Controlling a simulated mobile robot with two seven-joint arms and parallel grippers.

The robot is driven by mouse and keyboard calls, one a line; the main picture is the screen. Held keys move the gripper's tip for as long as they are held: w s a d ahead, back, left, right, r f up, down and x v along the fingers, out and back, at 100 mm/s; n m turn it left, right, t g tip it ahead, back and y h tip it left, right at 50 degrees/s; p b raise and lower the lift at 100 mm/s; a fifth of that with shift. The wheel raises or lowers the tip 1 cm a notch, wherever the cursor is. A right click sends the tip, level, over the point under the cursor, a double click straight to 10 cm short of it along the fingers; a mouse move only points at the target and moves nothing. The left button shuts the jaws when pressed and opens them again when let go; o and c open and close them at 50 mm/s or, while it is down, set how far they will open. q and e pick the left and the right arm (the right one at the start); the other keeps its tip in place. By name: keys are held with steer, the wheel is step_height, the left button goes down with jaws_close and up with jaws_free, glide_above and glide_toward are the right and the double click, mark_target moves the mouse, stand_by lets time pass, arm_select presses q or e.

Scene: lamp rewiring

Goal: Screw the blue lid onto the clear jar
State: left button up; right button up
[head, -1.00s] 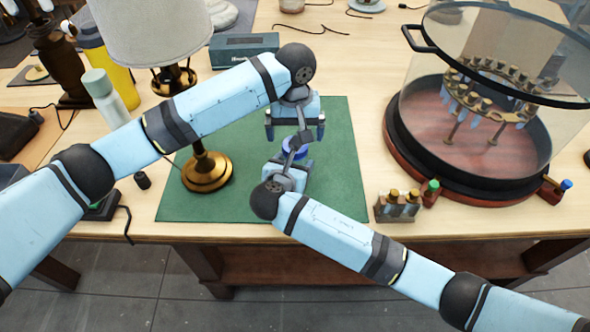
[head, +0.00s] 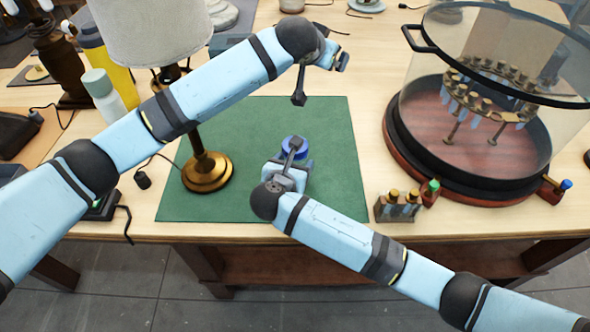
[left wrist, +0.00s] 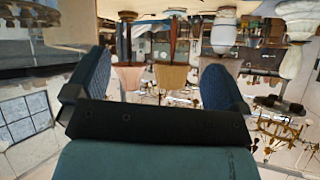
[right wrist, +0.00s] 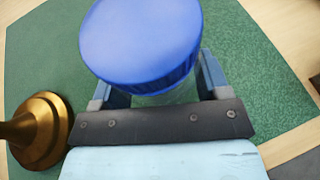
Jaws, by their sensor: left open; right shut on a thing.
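The blue lid (head: 286,149) sits on top of the clear jar over the green mat; in the right wrist view the lid (right wrist: 140,38) looks round and ribbed at its side. The clear jar (right wrist: 168,97) shows only as a thin strip under the lid; the rest is hidden. My right gripper (head: 292,164) is shut on the jar, its fingers on either side below the lid. My left gripper (head: 341,61) is open and empty, up and away from the jar, beyond the mat's far edge. Its open fingers (left wrist: 157,85) show in the left wrist view with nothing between them.
A lamp with a brass base (head: 207,172) and grey shade (head: 150,30) stands left of the jar. A large glass case (head: 470,130) on a red-brown base is at the right. The green mat (head: 335,190) is otherwise clear.

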arm_select(q)
steer(key=d+r+m+t+h, duration=0.45)
steer(key=r+m+h, duration=0.25)
steer(key=r+m, duration=0.4)
steer(key=s+d+r+m+g+h, duration=0.2)
steer(key=s+m+g+h, duration=0.1)
steer(key=m, duration=0.6)
steer(key=s+d+r+m+g+h, duration=0.2)
steer(key=m+h, duration=0.3)
steer(key=m, duration=0.5)
steer(key=shift+s+g+h, duration=0.4)
steer(key=shift+s+g, duration=0.25)
steer(key=shift+s, duration=0.1)
arm_select(e)
steer(key=o, duration=1.8)
